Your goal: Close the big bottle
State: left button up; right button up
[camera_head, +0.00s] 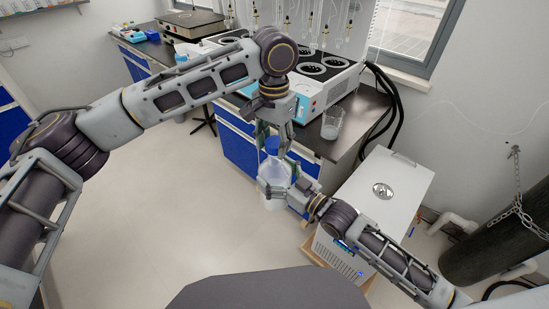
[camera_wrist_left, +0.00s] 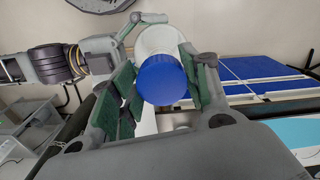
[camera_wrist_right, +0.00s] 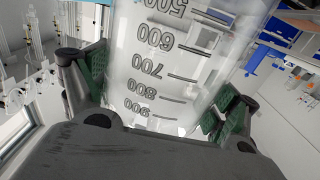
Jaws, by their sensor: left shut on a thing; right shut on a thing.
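The big bottle (camera_head: 272,170) is clear, with printed volume marks, and is held about upright in the air in front of the bench. My right gripper (camera_head: 283,187) is shut on its body from the right; the right wrist view shows the marked wall (camera_wrist_right: 165,65) between the fingers. The blue cap (camera_head: 270,146) is at the bottle's top. My left gripper (camera_head: 273,134) comes down from above, shut on the cap; the left wrist view shows the cap (camera_wrist_left: 161,80) between its green pads, with the bottle behind it. The fingers hide whether the cap sits fully on the neck.
The lab bench (camera_head: 240,148) with blue drawers runs behind my grippers. A white heating unit (camera_head: 325,80) and a glass beaker (camera_head: 332,123) stand on it. A white box machine (camera_head: 385,195) stands at the right, close to my right arm. Open floor (camera_head: 170,220) lies at the left.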

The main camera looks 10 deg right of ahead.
pick_arm(q)
jog(key=shift+f, duration=0.1)
dwell(0.6)
jog(key=shift+f, duration=0.8)
jog(key=shift+f, duration=0.55)
dwell(0.7)
jog(key=shift+m, duration=0.3)
